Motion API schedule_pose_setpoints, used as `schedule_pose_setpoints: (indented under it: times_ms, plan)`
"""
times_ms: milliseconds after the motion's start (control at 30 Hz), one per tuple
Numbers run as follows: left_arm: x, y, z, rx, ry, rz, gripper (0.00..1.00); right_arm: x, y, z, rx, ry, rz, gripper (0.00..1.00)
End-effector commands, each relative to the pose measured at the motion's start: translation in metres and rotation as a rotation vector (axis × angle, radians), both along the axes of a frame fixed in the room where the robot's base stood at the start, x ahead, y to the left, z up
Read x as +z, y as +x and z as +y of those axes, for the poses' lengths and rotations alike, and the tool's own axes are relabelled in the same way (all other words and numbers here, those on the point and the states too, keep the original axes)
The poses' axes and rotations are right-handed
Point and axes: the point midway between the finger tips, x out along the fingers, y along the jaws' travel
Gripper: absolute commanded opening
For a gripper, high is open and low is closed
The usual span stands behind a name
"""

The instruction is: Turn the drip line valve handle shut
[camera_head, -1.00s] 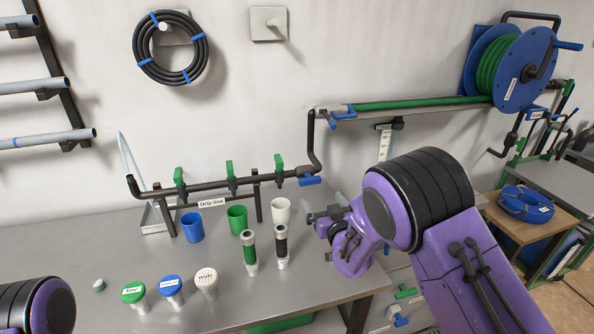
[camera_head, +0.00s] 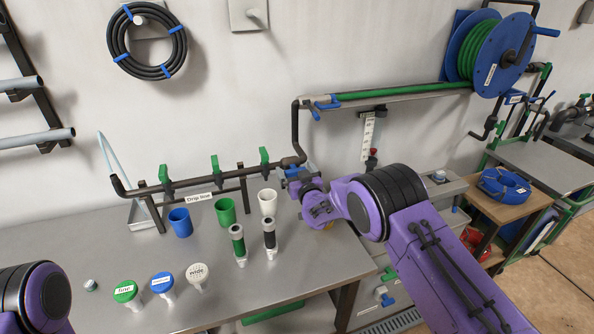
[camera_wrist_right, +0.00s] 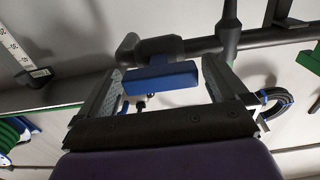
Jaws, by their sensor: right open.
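The dark drip line manifold pipe (camera_head: 207,178) runs along the back of the bench, with a "Drip line" label (camera_head: 199,197) below it. A blue valve handle (camera_head: 301,169) sits at its right end, partly hidden by my right gripper (camera_head: 291,180). In the right wrist view the blue handle (camera_wrist_right: 160,77) lies between the two fingers of my right gripper (camera_wrist_right: 163,72), which is open around it. Clear gaps show at both sides. My left gripper is out of view; only part of my left arm shows at the lower left.
Three green upright handles (camera_head: 214,167) stand along the pipe. Capped sprinkler heads (camera_head: 162,286) stand at the front. A hose reel (camera_head: 500,62) hangs at the right.

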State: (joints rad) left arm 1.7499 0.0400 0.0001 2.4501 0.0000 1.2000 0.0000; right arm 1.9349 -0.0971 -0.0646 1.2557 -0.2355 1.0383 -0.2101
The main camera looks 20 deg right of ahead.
Motion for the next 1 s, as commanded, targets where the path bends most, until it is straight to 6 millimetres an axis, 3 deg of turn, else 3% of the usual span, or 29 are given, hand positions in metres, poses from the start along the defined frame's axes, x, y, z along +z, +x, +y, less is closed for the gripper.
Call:
schedule_pose_setpoints:
  times_ms: [67,100,233,267,667,1000]
  plan:
    - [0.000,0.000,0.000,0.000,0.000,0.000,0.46,0.000,0.000,0.000,0.000,0.000,0.000,1.00]
    - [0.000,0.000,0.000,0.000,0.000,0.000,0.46,0.000,0.000,0.000,0.000,0.000,0.000,0.94]
    - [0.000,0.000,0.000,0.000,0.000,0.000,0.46,0.000,0.000,0.000,0.000,0.000,-0.001,0.51]
    - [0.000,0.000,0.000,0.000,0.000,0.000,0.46,0.000,0.000,0.000,0.000,0.000,-0.001,0.49]
    - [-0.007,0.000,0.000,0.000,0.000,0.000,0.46,-0.001,-0.001,-0.002,-0.002,0.065,0.000,0.49]
    - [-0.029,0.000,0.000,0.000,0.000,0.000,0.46,-0.003,0.000,-0.003,-0.002,0.328,0.008,0.49]
